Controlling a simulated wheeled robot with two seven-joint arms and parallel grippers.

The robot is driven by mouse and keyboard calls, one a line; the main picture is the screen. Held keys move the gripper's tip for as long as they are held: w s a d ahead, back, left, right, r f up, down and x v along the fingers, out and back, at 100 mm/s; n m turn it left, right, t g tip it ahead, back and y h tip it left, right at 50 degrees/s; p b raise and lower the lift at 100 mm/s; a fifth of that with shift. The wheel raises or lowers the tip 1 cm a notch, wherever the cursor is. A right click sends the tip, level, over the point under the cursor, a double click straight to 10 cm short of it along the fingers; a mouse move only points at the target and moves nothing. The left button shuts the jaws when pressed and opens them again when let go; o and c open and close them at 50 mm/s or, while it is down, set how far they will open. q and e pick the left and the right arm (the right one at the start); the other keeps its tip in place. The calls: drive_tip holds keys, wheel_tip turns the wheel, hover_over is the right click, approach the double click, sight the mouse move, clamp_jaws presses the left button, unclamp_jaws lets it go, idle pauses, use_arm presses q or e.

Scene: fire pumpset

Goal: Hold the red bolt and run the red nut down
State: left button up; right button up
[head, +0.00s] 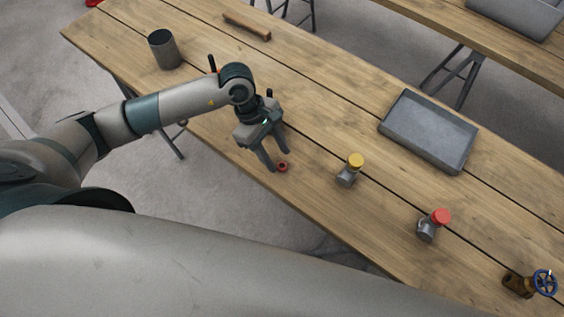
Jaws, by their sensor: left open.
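A small red ring, which looks like the red nut (282,167), lies on the wooden table near its front edge. My left gripper (279,160) points down just above and beside it, fingers apart, with nothing seen held between them. Whether the fingertips touch the nut I cannot tell. A grey metal piece with a red round top, which looks like the red bolt (440,216), stands on the table to the right, well apart from the left gripper. My right gripper is not in view.
A similar grey piece with a yellow top (355,160) stands between the nut and the red-topped piece. A brass valve with a blue wheel (544,282) is at the lower right. A grey tray (430,131), a dark cup (163,50) and a wooden handle (246,26) lie farther back.

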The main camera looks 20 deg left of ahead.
use_arm(q)
drive_tip(key=shift+p+x, duration=0.3)
drive_tip(key=shift+x, duration=1)
drive_tip(key=shift+c, duration=0.7)
clamp_jaws()
